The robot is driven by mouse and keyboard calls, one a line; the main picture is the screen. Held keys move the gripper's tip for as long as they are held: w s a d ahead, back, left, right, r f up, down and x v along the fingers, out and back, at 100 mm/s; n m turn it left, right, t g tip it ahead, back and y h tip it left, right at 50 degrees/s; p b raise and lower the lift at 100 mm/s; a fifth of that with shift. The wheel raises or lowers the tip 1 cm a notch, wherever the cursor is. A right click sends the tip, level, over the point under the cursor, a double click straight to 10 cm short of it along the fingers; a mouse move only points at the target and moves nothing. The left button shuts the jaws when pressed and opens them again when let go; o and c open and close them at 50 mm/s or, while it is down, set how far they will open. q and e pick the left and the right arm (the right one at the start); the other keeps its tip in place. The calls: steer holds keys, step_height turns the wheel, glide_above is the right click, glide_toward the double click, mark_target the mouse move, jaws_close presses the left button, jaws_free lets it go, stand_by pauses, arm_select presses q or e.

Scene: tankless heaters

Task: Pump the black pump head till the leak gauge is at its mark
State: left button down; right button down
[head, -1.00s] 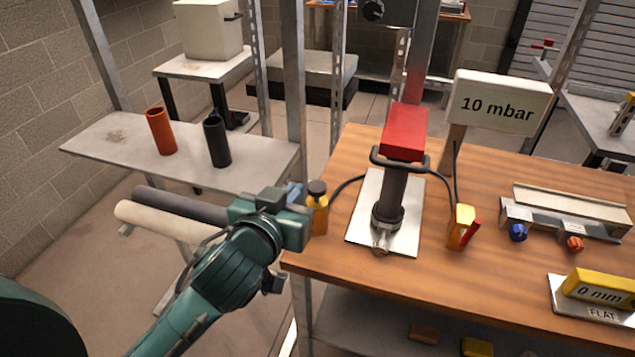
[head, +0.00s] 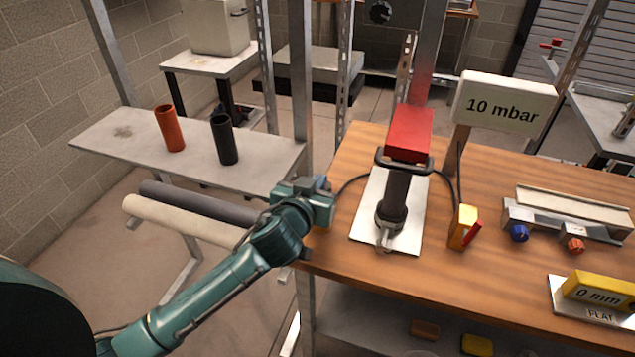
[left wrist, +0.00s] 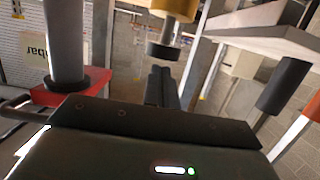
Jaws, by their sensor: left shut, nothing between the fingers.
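The black pump head (left wrist: 163,51) sits on a yellow body (left wrist: 176,8) in the left wrist view, which is upside down. In the head view my left gripper (head: 318,204) hides the pump at the table's left edge. My left gripper's shut fingers (left wrist: 161,86) point at the pump head and are very close to it. I cannot tell whether they touch. A white sign (head: 504,105) reads "10 mbar". I see no clear mark on it. My right gripper is not in view.
A black column with a red block (head: 409,135) and handle stands on a white plate (head: 375,230) just right of my gripper. A yellow valve block (head: 463,227) stands beside it. An orange cup (head: 170,130) and black cup (head: 224,140) stand on the left shelf.

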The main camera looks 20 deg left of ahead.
arm_select(q)
steer(key=shift+f, duration=0.2)
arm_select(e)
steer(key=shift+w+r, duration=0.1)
arm_select(q)
steer(key=shift+f, duration=0.1)
step_height(320, 180, down, 3)
steer(key=shift+s+r+b, duration=0.1)
steer(key=shift+r+b, duration=0.05)
steer(key=shift+b, duration=0.8)
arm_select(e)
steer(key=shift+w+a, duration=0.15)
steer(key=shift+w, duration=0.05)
